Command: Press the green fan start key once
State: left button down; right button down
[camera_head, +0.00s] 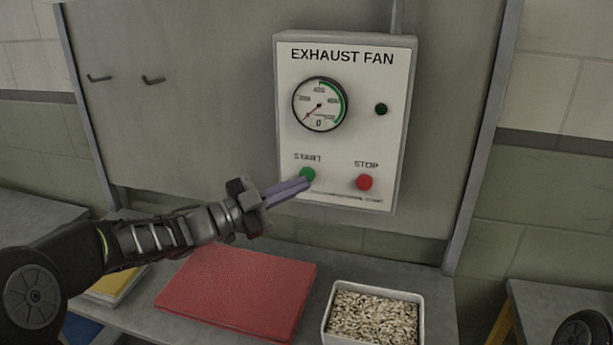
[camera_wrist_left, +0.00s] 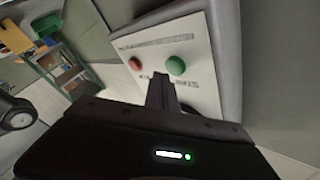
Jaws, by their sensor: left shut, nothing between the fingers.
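The green start key (camera_head: 307,174) sits under the word START at the lower left of the white exhaust fan box (camera_head: 345,150). It also shows in the left wrist view (camera_wrist_left: 176,65), a little beyond the fingertips. My left gripper (camera_head: 308,183) is shut and empty. Its fingertips are close below the green key in the head view, and I cannot tell whether they touch it. The red stop key (camera_head: 364,182) is to the right of the green one. The gauge (camera_head: 320,104) has its needle at the lower left, and the small lamp (camera_head: 381,109) looks dark green.
Below the box, a bench holds a red mat or folder (camera_head: 238,290), a white tray (camera_head: 327,316) of pale pieces and a yellow item (camera_head: 112,284). Two hooks (camera_head: 152,80) are on the grey panel at left. The space right of the box is clear.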

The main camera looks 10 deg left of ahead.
pick_arm(q)
jog(key=shift+w, duration=0.15)
dwell(0.7)
jog(key=shift+w, duration=0.25)
jog(key=shift+w, duration=0.4)
dwell(0.6)
dwell(0.3)
jog(key=shift+s+b, duration=0.3)
jog(key=shift+s, duration=0.5)
jog(key=s+b, duration=0.1)
jog(key=s, duration=0.4)
jog(key=shift+a, duration=0.15)
